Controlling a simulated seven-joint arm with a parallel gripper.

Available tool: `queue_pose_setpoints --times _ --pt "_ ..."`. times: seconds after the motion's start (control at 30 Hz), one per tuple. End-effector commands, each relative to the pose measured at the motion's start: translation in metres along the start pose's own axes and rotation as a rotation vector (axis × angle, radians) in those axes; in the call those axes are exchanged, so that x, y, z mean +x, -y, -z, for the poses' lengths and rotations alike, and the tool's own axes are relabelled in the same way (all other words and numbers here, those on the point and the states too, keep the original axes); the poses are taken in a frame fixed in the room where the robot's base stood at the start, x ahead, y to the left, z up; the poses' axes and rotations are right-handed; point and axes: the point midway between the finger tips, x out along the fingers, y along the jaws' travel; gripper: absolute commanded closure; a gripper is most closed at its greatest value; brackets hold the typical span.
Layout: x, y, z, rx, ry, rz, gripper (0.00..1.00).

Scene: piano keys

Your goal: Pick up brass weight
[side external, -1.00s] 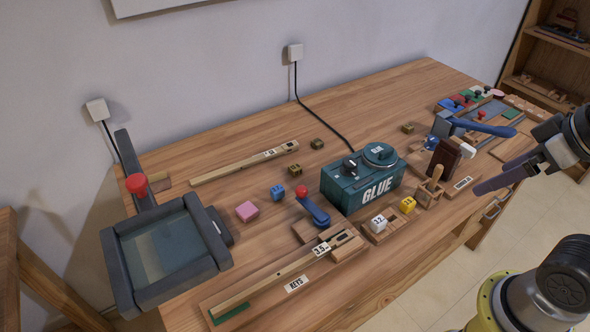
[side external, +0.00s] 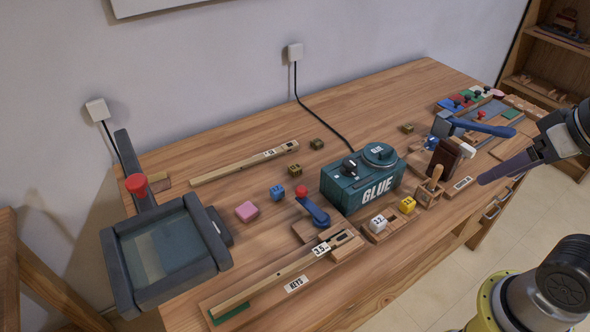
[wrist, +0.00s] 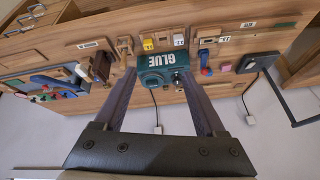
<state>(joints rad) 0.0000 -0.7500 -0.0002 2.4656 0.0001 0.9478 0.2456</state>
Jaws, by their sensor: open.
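No object is clearly recognisable as the brass weight. Several small dark olive-brass cubes are on the table: one (side external: 294,171) left of the glue box, one (side external: 317,143) behind it, and one (side external: 407,128) near the back. I cannot tell if any is the weight. My gripper (wrist: 157,78) is open and empty, its two long fingers spread in the wrist view. In the side view it hangs at the right, above the table's front edge and apart from the cubes.
The teal glue box (side external: 362,184) stands mid-table, with a yellow cube (side external: 407,204) and a white cube (side external: 378,222) in front. A wooden brush holder (side external: 430,190), brown block (side external: 443,157) and blue-handled tool (side external: 480,127) are nearer my gripper. A grey-framed tray (side external: 165,250) is left.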

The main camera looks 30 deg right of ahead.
Motion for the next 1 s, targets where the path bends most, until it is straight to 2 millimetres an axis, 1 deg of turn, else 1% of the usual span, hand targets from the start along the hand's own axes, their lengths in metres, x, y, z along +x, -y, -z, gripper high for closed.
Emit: queue_pose_setpoints --times 0.03,0.1,0.17,0.27,0.3,0.37,0.4,0.47,0.5,0.57,0.6,0.67,0.7,0.77,0.8,0.87,0.9,0.97,1.0 --pt "-0.011 0.003 0.011 0.071 -0.022 0.006 0.28" --pt "-0.023 0.007 0.028 0.175 -0.032 0.011 0.28" --pt "-0.033 0.012 0.044 0.265 -0.033 0.014 0.28" --pt "-0.046 0.021 0.076 0.409 -0.027 0.018 0.28" --pt "-0.05 0.025 0.09 0.466 -0.021 0.018 0.28" --pt "-0.054 0.032 0.111 0.549 -0.011 0.016 0.28" --pt "-0.055 0.037 0.126 0.604 -0.002 0.013 0.28" --pt "-0.055 0.045 0.148 0.686 0.013 0.007 0.28" --pt "-0.054 0.051 0.164 0.739 0.022 0.002 0.28" --pt "-0.05 0.059 0.186 0.815 0.037 -0.006 0.28" --pt "-0.046 0.065 0.2 0.862 0.048 -0.014 0.28" --pt "-0.037 0.074 0.221 0.93 0.063 -0.025 0.28" --pt "-0.03 0.08 0.234 0.971 0.073 -0.035 0.28" --pt "-0.018 0.089 0.252 1.03 0.089 -0.05 0.28" --pt "-0.009 0.095 0.264 1.067 0.099 -0.061 0.28" --pt "0.006 0.104 0.28 1.118 0.114 -0.078 0.28" --pt "0.018 0.11 0.289 1.149 0.123 -0.09 0.28" --pt "0.037 0.119 0.302 1.193 0.138 -0.111 0.28" --pt "0.051 0.125 0.31 1.22 0.147 -0.124 0.28"
